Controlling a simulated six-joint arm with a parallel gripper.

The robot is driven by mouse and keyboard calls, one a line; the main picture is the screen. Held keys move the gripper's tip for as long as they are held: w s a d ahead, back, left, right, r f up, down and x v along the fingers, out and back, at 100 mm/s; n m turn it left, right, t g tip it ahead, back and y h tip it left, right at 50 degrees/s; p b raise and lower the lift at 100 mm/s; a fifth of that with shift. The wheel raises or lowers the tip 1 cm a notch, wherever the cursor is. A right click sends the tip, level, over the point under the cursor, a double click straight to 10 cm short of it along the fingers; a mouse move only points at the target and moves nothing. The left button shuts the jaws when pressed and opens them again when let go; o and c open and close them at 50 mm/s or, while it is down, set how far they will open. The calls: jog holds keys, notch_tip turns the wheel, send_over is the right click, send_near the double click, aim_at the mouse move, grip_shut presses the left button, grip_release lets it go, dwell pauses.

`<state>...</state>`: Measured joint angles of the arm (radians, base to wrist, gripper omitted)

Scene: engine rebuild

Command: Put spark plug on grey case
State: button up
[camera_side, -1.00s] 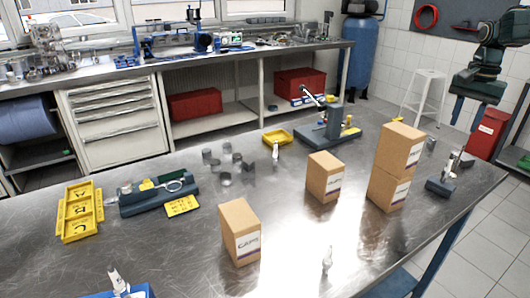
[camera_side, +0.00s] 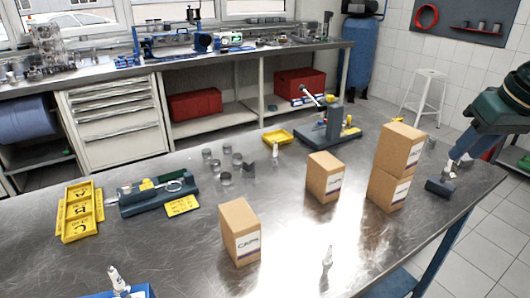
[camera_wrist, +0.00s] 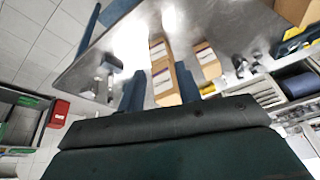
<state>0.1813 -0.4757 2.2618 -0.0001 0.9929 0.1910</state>
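A small grey block, apparently the grey case (camera_side: 440,187), lies at the table's right edge. A whitish upright part, likely a spark plug (camera_side: 449,173), stands at it. Similar white spark plugs stand at the table's front (camera_side: 327,258), near the middle (camera_side: 275,154), and on a blue case (camera_side: 130,291) at the front left (camera_side: 116,279). My gripper (camera_side: 458,156) reaches down close above the grey case and partly hides it; contact cannot be told. In the wrist view my gripper (camera_wrist: 158,76) has its blue fingers apart, with nothing seen held between them.
Stacked cardboard boxes (camera_side: 393,165) stand just left of my gripper. Two single boxes (camera_side: 324,177) (camera_side: 240,232) stand further left. A lever press (camera_side: 328,125), yellow trays (camera_side: 78,210) and several metal cylinders (camera_side: 226,178) are on the table. The front middle is mostly clear.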

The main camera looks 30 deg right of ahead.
jog(key=s+a+f+n+t, duration=0.1)
jog(key=s+a+f+n, duration=0.2)
jog(key=s, duration=0.3)
jog(key=shift+a+n+y, duration=0.4)
jog(key=shift+a+n, duration=0.2)
jog(key=shift+a, duration=0.05)
jog(key=shift+w, duration=0.1)
